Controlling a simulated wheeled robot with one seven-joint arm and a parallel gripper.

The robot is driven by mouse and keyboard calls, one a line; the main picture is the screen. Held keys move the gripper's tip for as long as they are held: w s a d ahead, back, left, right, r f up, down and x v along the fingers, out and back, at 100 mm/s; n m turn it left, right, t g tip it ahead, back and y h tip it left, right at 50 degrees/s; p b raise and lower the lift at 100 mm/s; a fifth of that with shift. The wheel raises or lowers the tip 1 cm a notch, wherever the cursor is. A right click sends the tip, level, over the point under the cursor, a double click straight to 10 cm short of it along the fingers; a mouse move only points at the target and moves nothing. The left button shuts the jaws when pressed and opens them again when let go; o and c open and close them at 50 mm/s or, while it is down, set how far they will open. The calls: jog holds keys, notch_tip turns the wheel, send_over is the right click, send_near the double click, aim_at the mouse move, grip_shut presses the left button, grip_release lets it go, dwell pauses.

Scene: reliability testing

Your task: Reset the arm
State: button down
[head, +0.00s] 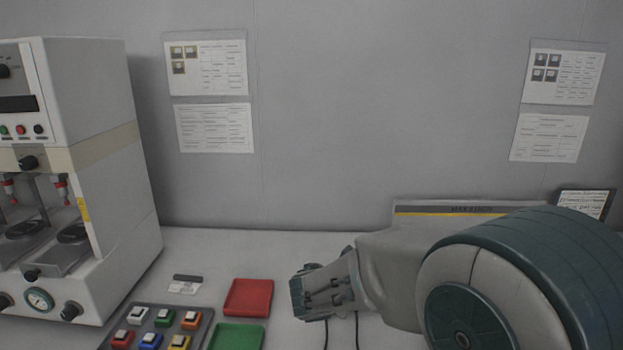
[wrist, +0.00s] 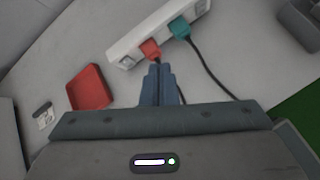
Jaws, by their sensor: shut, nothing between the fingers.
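My gripper (head: 300,297) reaches in from the right in the head view, above the table. In the wrist view its two blue-grey fingers (wrist: 158,70) are together with nothing between them. Just beyond the fingertips in the wrist view lies a white power strip (wrist: 133,44) with a red plug (wrist: 150,49) and a teal plug (wrist: 179,27) in it. The fingertips appear close to the red plug; I cannot tell whether they touch. In the head view my arm hides the power strip.
A red tray (head: 248,297) and a green tray (head: 237,337) lie left of my gripper. A panel of coloured buttons (head: 160,329) and a large white test machine (head: 100,190) stand further left. A wall is behind. Dark cables (wrist: 205,75) run from the plugs.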

jog(key=s+d+r+m+g+h+p, duration=0.1)
jog(key=s+d+r+m+g+h, duration=0.3)
jog(key=s+d+m, duration=0.75)
jog(key=s+r+m+g+y+p, duration=0.2)
jog(key=s+m+y, duration=0.4)
jog(key=s+m, duration=0.6)
jog(key=m, duration=0.5)
jog(key=shift+a, duration=0.3)
